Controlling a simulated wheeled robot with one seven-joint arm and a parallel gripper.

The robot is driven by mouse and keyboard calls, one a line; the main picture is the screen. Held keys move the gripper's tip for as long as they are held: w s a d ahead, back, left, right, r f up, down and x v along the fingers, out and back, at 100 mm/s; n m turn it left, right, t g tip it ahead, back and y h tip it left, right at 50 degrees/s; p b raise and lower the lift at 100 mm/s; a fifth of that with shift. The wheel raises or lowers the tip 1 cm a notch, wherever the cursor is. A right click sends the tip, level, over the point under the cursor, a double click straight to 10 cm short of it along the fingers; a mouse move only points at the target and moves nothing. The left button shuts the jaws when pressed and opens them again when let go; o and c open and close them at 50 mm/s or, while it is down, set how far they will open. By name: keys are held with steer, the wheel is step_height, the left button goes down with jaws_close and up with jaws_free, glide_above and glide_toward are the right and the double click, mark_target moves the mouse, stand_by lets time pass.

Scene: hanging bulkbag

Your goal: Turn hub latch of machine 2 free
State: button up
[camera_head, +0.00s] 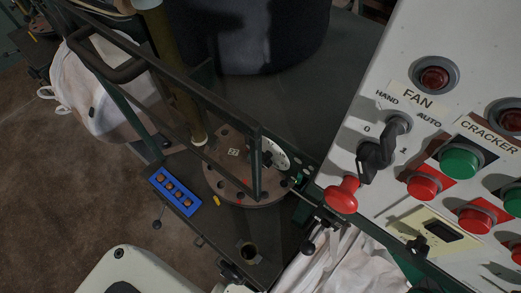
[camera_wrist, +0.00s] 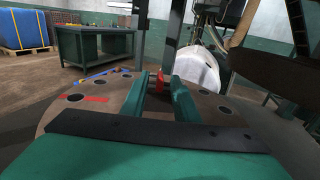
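The brown round hub plate (camera_head: 222,185) with bolt holes lies below the dark frame in the head view. In the wrist view the hub plate (camera_wrist: 60,110) fills the middle. My gripper (camera_wrist: 161,82) shows there as two green fingers, set apart over the plate. A small red piece (camera_wrist: 159,79), perhaps the latch, shows between the fingertips. I see no clear grip on it; contact is hard to judge. In the head view I cannot make out the gripper clearly among the dark parts by the plate's right side.
The control panel (camera_head: 420,130) with a red ball knob (camera_head: 341,196) fills the right. A dark frame bar (camera_head: 200,95) crosses above the plate. A blue tray (camera_head: 174,191) sits left of it. A white bag (camera_head: 95,90) hangs at left. A green table (camera_wrist: 95,45) stands farther back.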

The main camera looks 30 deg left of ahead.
steer(key=shift+a, duration=0.1)
jaws_close()
steer(key=shift+w+a+n+g, duration=0.2)
steer(key=shift+n+g, duration=0.4)
steer(key=shift+g, duration=0.2)
steer(key=shift+w+n+g+h, duration=0.2)
steer(key=shift+n+g+h, duration=0.6)
steer(key=shift+g, duration=0.5)
steer(key=shift+d, duration=0.1)
